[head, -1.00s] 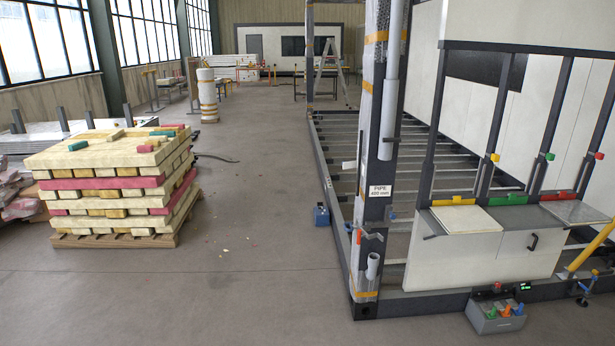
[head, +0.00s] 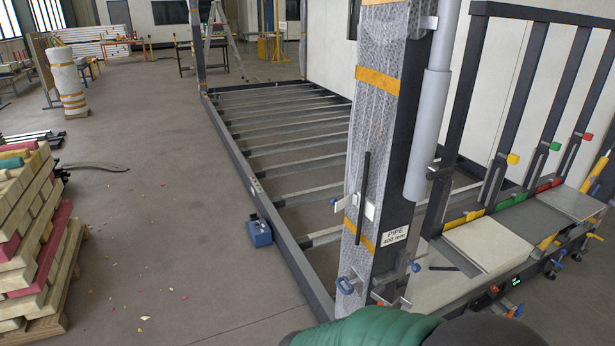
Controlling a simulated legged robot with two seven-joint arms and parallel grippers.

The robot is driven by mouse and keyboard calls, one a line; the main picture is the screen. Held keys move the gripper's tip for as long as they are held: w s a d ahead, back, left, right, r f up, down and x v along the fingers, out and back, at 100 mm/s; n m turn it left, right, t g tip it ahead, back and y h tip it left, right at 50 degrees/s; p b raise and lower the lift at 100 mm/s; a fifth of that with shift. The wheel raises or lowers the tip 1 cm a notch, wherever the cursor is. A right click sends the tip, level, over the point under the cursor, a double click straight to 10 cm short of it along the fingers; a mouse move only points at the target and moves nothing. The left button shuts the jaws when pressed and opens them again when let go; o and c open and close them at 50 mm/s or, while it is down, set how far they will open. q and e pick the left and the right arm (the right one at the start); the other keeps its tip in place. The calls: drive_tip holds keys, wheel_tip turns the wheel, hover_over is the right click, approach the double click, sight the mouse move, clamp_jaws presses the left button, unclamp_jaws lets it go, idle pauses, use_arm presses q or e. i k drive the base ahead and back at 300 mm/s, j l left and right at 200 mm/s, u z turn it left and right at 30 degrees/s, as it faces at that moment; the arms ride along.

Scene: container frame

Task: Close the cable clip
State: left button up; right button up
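A wrapped corner post (head: 378,125) stands right of centre in the head view. On its lower part is a small white fitting (head: 369,211) with a thin black upright strip (head: 364,180) beside it. A pale tab (head: 338,204) sticks out to the left there. This looks like the cable clip, but it is too small to tell for sure whether it is open or shut. A green rounded shape (head: 368,328), likely part of my arm, shows at the bottom edge below the post. Neither of my grippers is in view.
A grey pipe (head: 427,130) and a "PIPE 400 mm" sign (head: 395,236) are on the post. A blue box (head: 258,231) lies by the frame's edge. A stacked pallet (head: 35,240) stands left.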

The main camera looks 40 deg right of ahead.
sight(352, 198)
drive_tip(key=i+z, duration=0.9)
drive_tip(key=i+j+z, duration=0.2)
drive_tip(key=i+z, duration=0.25)
drive_tip(key=i+j+z, duration=0.25)
drive_tip(key=z, duration=0.2)
drive_tip(key=i+j+z, duration=0.25)
drive_tip(key=j+z, duration=0.2)
